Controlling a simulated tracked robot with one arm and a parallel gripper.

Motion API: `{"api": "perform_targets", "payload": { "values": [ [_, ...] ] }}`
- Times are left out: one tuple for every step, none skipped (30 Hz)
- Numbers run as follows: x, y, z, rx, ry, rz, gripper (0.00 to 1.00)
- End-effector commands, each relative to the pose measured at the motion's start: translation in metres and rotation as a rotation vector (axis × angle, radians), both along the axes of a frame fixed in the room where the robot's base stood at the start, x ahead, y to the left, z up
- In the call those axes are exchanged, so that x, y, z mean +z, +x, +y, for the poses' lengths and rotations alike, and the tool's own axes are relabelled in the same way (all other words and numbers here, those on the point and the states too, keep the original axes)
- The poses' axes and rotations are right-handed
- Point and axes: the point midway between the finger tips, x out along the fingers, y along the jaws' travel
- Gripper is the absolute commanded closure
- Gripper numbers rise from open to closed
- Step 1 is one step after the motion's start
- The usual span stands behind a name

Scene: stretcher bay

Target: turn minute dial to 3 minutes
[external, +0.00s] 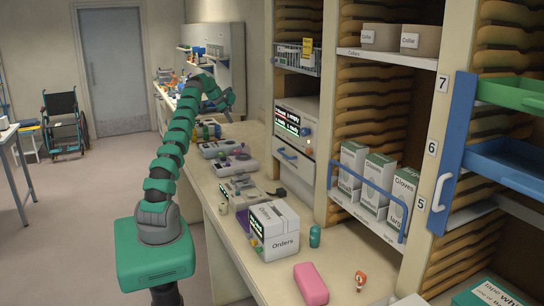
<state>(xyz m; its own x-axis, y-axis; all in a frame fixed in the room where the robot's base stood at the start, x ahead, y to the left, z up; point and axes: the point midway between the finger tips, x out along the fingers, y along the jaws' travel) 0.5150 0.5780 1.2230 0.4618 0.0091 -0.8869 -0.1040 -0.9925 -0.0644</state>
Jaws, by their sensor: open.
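My gripper (229,101) is at the end of my green arm, raised above the far part of the counter. It is small in the picture; its jaws are open and no object shows between them. A minute dial cannot be made out for sure. Several small devices with knobs stand along the counter, among them a grey one with a purple part (238,167) and a pale one with a small display (241,187). Both are nearer the camera than my gripper and apart from it. Scale markings are too small to read.
The counter also holds a white "Orders" box (285,241), a teal cup (315,236), a pink block (311,284) and a small figurine (360,281). Shelves with glove boxes (376,186) line the right. A wheelchair (63,122) stands at the back left. The left floor is mostly clear.

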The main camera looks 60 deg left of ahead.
Motion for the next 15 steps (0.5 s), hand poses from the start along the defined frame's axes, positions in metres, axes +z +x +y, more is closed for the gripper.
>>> {"api": "perform_targets", "payload": {
  "values": [
    [-0.022,-0.014,0.014,-0.005,-0.015,0.020,0.45],
    [-0.032,-0.021,0.020,-0.013,-0.024,0.031,0.45],
    [-0.045,-0.031,0.027,-0.025,-0.036,0.044,0.45],
    [-0.055,-0.038,0.032,-0.033,-0.043,0.051,0.45],
    [-0.062,-0.045,0.036,-0.040,-0.048,0.058,0.45],
    [-0.073,-0.054,0.041,-0.050,-0.058,0.068,0.45],
    [-0.081,-0.060,0.044,-0.057,-0.066,0.075,0.45],
    [-0.088,-0.065,0.046,-0.063,-0.074,0.082,0.45],
    [-0.095,-0.071,0.049,-0.070,-0.080,0.087,0.45],
    [-0.099,-0.075,0.051,-0.076,-0.082,0.090,0.45],
    [-0.102,-0.078,0.053,-0.079,-0.085,0.092,0.45],
    [-0.105,-0.082,0.054,-0.083,-0.087,0.094,0.45],
    [-0.107,-0.083,0.055,-0.085,-0.090,0.096,0.45],
    [-0.109,-0.085,0.056,-0.088,-0.091,0.097,0.45],
    [-0.111,-0.086,0.056,-0.090,-0.093,0.098,0.45]
  ]
}}
